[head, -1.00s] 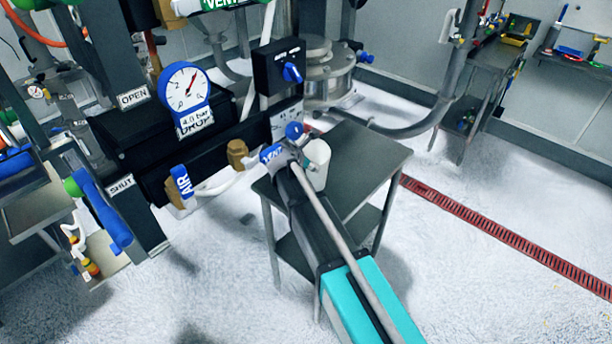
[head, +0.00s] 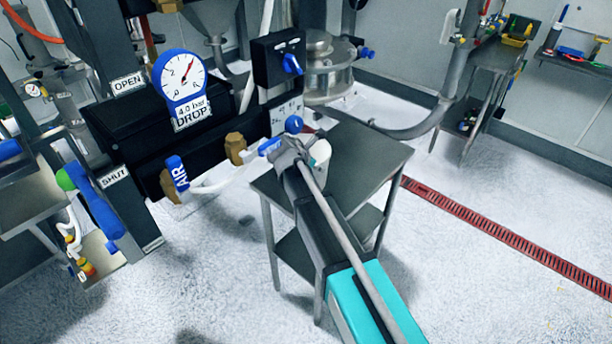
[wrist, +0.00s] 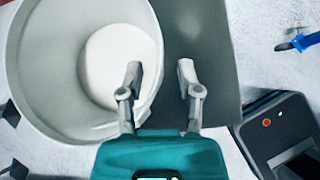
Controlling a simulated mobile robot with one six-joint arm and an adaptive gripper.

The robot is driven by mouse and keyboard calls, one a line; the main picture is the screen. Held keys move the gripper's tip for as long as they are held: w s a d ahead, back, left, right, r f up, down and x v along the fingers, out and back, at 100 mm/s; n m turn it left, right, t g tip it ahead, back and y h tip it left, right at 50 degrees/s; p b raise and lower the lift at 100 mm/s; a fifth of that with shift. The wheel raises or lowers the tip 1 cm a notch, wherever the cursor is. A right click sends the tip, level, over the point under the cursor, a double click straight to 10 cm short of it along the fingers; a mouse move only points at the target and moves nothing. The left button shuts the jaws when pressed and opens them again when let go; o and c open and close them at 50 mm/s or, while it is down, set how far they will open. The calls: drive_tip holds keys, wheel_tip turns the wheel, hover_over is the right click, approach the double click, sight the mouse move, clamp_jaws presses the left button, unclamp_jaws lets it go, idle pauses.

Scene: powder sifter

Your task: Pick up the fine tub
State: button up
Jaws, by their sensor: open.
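The fine tub, a white round open tub (head: 321,153), stands on a small grey metal table (head: 372,160). In the head view my arm hides much of it. In the wrist view the tub (wrist: 52,75) fills the left side, seen from above into its pale inside. My gripper (wrist: 159,75) is open and empty. Its left finger shows over the tub's inside and its right finger outside the rim, over the table top. The tub's right wall shows between the fingers. I cannot tell how far the fingertips are above or below the rim.
The sifter frame with a pressure gauge (head: 184,80), a black switch box (head: 280,62) and an AIR valve (head: 178,172) stands close left of my gripper. A steel pipe (head: 410,128) runs behind the table. Open floor lies right, with a red drain grate (head: 500,232).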

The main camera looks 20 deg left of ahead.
drive_tip(key=shift+b+x, duration=0.8)
drive_tip(key=shift+x, duration=0.7)
clamp_jaws()
